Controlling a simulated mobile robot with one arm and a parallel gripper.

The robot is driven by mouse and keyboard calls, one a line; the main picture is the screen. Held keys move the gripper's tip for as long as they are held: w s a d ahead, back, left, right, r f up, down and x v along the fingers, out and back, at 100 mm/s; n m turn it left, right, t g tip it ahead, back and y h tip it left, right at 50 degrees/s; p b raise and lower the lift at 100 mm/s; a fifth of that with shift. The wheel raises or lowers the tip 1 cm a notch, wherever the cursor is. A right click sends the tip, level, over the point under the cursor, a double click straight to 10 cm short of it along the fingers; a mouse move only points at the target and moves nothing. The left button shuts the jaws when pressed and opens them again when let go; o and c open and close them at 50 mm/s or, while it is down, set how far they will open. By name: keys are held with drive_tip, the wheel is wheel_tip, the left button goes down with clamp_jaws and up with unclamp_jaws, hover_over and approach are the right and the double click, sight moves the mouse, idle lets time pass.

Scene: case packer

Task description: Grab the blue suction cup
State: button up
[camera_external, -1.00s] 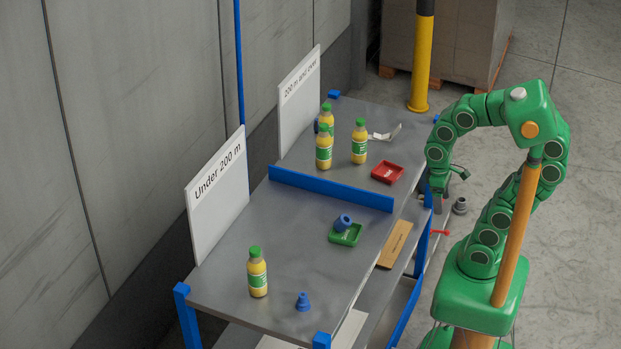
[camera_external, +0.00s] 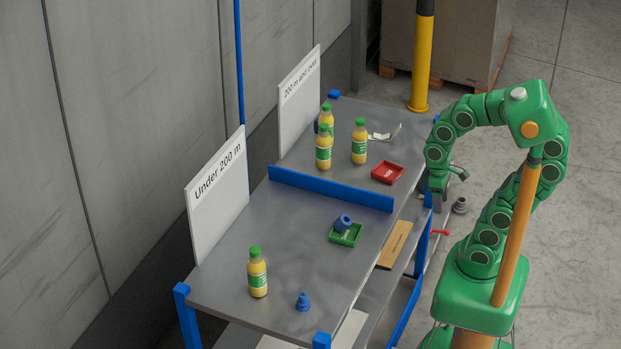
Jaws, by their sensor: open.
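A blue suction cup (camera_external: 303,302) stands on the near part of the grey table, right of a juice bottle. Another blue suction cup (camera_external: 343,221) lies tilted on a green tray (camera_external: 346,238) in the middle of the table. A dark blue bit shows behind the far bottles; I cannot tell what it is. My gripper (camera_external: 438,207) hangs pointing down off the table's right side, apart from both cups. It is open and appears empty, though its fingers are small and partly hidden.
A blue divider (camera_external: 330,189) crosses the table. Several yellow bottles with green caps, one being the near bottle (camera_external: 257,273), stand about. A red tray (camera_external: 387,172) lies beyond the divider. White sign boards line the left edge. A cardboard piece (camera_external: 395,245) lies on the right.

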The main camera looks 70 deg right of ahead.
drive_tip(key=w+a+r+m+y, duration=0.2)
drive_tip(key=w+a+y, duration=0.25)
drive_tip(key=a, duration=0.75)
drive_tip(key=w+a+r+m+y, duration=0.25)
drive_tip(key=w+a+y, duration=0.2)
drive_tip(key=a, duration=0.75)
drive_tip(key=w+a+r+m+y, duration=0.25)
drive_tip(key=w+a+y, duration=0.2)
drive_tip(key=a, duration=0.65)
drive_tip(key=w+a+m+t, duration=0.3)
drive_tip(key=w+a+m, duration=0.2)
drive_tip(key=w+a, duration=0.1)
drive_tip(key=m+t, duration=0.1)
drive_tip(key=m, duration=0.7)
approach(300, 302)
drive_tip(key=a, duration=0.1)
drive_tip(key=a+r, duration=0.1)
drive_tip(key=a, duration=0.1)
drive_tip(key=shift+s+r, duration=0.15)
drive_tip(key=shift+s, duration=0.25)
drive_tip(key=shift+w+a+f+h, duration=0.1)
drive_tip(key=shift+a+f+h, duration=0.15)
drive_tip(key=shift+f, duration=0.2)
drive_tip(key=shift+x, duration=1.15)
drive_tip(key=shift+w+a+f, duration=0.35)
drive_tip(key=shift+a+f, duration=0.3)
drive_tip(key=shift+w+f+x, duration=0.1)
drive_tip(key=shift+x, duration=0.75)
drive_tip(key=shift+w+f+x, duration=0.1)
drive_tip(key=shift+x, duration=0.7)
